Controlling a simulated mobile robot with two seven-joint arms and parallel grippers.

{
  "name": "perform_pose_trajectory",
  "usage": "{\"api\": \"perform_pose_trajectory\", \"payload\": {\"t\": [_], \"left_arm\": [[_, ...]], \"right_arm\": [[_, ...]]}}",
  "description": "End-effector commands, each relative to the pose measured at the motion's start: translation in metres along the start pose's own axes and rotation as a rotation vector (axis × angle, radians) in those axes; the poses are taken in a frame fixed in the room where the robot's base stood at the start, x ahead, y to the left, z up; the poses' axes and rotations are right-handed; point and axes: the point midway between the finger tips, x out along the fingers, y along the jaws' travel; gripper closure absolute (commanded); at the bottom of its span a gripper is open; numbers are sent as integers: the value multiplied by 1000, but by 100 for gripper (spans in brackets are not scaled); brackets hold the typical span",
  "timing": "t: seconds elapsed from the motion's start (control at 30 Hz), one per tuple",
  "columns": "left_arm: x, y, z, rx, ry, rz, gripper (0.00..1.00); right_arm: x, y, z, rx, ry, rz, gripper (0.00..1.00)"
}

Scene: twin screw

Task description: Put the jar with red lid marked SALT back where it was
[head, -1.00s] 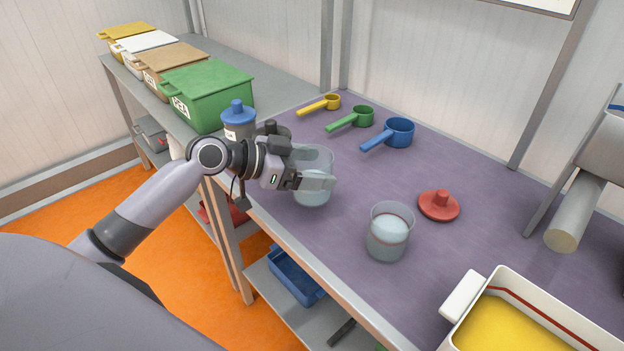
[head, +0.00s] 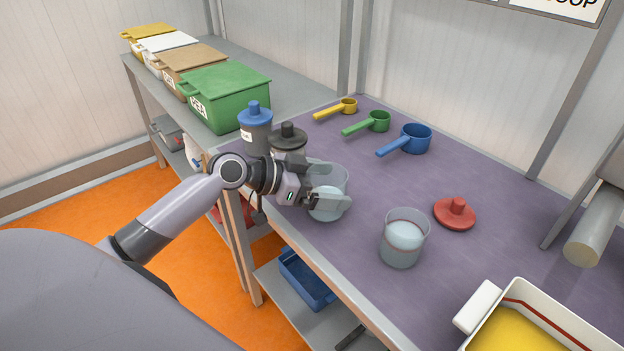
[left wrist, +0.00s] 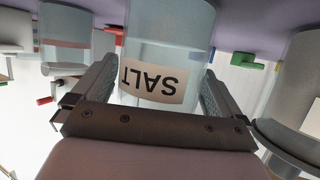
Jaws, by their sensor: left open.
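The SALT jar (head: 328,211) is clear, stands upright and open-topped on the purple table, and holds pale contents. Its SALT label (left wrist: 152,78) appears upside down in the left wrist view. My left gripper (head: 328,187) is open, with one finger on each side of this jar; I cannot tell whether they touch it. A red lid (head: 455,214) lies on the table to the right. A second open clear jar (head: 403,240) with pale contents stands between them, nearer the front edge. My right gripper is not in view.
A blue-lidded jar (head: 256,132) and a black-lidded jar (head: 288,139) stand close behind my left gripper. Yellow (head: 348,106), green (head: 379,121) and blue (head: 416,138) scoops lie at the back. A white tub (head: 487,302) with yellow contents is front right.

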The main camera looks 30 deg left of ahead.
Motion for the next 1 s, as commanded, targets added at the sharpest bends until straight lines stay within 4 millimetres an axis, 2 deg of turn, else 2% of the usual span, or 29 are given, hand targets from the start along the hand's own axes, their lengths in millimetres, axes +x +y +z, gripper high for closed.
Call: {"api": "perform_pose_trajectory", "payload": {"t": [0.03, 0.17, 0.4, 0.6, 0.8, 1.0], "left_arm": [[-2, 0, -4, 0, 1, 0, 0], [-20, -1, 0, 1, -3, -2, 0], [-66, 0, 1, 2, -6, 0, 0], [-96, 0, 0, 1, -3, 0, 0], [-114, 0, -1, -2, -1, 1, 0], [-121, 0, -2, 0, 0, 1, 0]], "right_arm": [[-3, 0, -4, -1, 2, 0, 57], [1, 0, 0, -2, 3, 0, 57], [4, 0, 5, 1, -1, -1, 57], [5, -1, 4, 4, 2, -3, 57], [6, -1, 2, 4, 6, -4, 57], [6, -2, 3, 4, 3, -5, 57]]}}
